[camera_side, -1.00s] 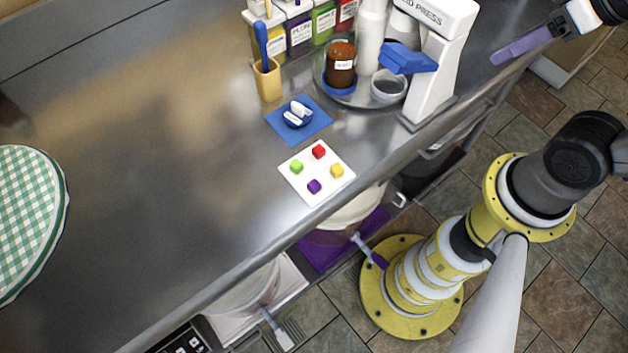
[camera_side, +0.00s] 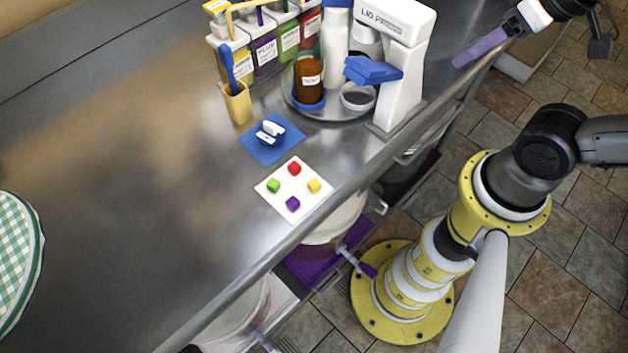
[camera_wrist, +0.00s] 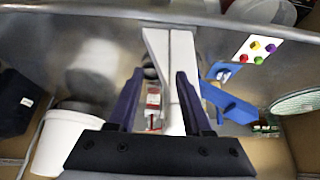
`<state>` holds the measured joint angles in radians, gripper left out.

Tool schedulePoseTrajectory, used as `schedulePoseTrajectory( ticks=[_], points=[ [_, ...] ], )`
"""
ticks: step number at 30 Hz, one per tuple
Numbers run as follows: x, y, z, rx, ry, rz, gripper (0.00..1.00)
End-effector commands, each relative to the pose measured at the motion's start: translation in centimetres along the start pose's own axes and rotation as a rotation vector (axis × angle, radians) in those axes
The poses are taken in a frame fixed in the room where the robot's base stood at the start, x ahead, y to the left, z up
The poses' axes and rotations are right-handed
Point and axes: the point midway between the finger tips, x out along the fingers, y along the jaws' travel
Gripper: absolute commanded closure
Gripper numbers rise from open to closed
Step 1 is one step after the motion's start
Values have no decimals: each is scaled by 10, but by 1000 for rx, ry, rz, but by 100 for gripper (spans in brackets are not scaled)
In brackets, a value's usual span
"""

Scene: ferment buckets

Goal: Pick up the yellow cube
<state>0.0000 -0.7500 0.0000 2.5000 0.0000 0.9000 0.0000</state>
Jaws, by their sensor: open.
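The yellow cube (camera_side: 314,186) sits on the right corner of a white square plate (camera_side: 281,207) near the bench's front edge. A red cube (camera_side: 294,168), a green cube (camera_side: 273,186) and a purple cube (camera_side: 293,204) share the plate, spaced apart. In the wrist view, the yellow cube (camera_wrist: 271,48) is small at the upper right. My gripper (camera_side: 480,47), with purple fingers, is at the upper right of the side view, well away from the plate. In the wrist view, my gripper (camera_wrist: 158,78) has its fingers apart with nothing held between them.
A white press (camera_side: 400,75) with a blue lever stands between my gripper and the plate, beside a round tray with a brown jar (camera_side: 309,80). A blue mat (camera_side: 272,151) lies behind the plate. A cup (camera_side: 237,104) stands further left. The bench's left is largely clear.

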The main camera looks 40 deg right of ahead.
Motion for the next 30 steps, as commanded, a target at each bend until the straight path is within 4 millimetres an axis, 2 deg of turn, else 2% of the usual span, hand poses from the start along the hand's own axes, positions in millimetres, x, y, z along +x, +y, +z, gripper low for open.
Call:
schedulePoseTrajectory(
  ticks=[13, 15, 23, 26, 30],
  points=[
    [0, 0, 0, 0, 0, 0, 50],
    [0, 0, 0, 0, 0, 0, 41],
    [-3, 0, -2, 0, 2, 0, 41],
    [-19, 0, -12, 0, 7, 0, 41],
    [-60, 0, -34, 0, 9, 0, 41]
  ],
)
